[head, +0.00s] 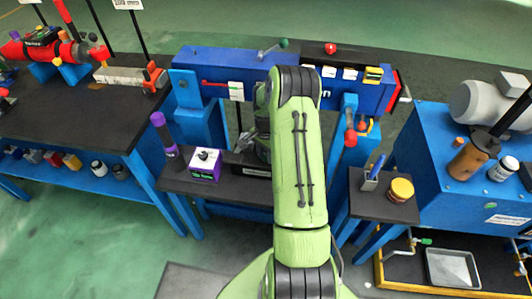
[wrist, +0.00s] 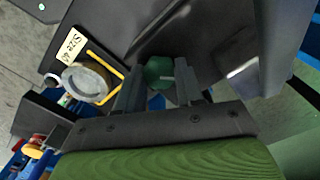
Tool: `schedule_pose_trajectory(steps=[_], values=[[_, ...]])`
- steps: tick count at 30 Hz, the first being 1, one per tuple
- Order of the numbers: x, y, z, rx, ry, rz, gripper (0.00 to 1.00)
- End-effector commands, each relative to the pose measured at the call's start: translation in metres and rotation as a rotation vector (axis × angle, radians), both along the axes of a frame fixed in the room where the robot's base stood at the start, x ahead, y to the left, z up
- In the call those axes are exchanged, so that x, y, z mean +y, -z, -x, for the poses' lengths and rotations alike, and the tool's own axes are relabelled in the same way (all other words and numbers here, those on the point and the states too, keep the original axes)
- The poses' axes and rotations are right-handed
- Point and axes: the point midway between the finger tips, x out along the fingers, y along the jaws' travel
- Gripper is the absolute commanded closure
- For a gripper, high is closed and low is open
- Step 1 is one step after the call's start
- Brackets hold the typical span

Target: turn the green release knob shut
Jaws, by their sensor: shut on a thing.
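The green knob (wrist: 158,70) shows in the wrist view between the two dark fingers of my gripper (wrist: 160,84). The fingers are shut on it, one on each side. The knob is dark green and rounded, with a pale mark on its right part, and sits against a dark grey body. In the head view my green arm hides the knob and most of my gripper. A separate green ball (head: 283,43) tops a lever on the blue crane beam (head: 222,62).
A round gauge-like part (wrist: 86,82) with a yellow bracket and a label (wrist: 75,46) are close left of my fingers. A purple box (head: 205,165) and purple-topped handle (head: 160,125) stand on the dark shelf. A blue bench (head: 435,150) is at right.

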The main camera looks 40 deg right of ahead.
Motion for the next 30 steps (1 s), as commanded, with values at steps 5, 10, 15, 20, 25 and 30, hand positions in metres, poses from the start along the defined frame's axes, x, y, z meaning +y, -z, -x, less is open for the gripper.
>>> schedule_pose_trajectory(steps=[5, 10, 15, 20, 25, 30], values=[[0.0003, 0.0, 0.0, 0.0, 0.165, -0.001, 0.94], [0.0004, 0.0002, -0.0001, 0.0, 0.325, -0.002, 0.94], [0.0003, 0.0003, 0.0, 0.0, 0.473, -0.002, 0.94], [0.0002, 0.0003, 0.0, 0.0, 0.589, -0.001, 0.94], [0.0002, 0.0003, 0.0, 0.0, 0.681, -0.001, 0.94], [0.0003, 0.0003, -0.0001, 0.0, 0.738, -0.001, 0.94]])
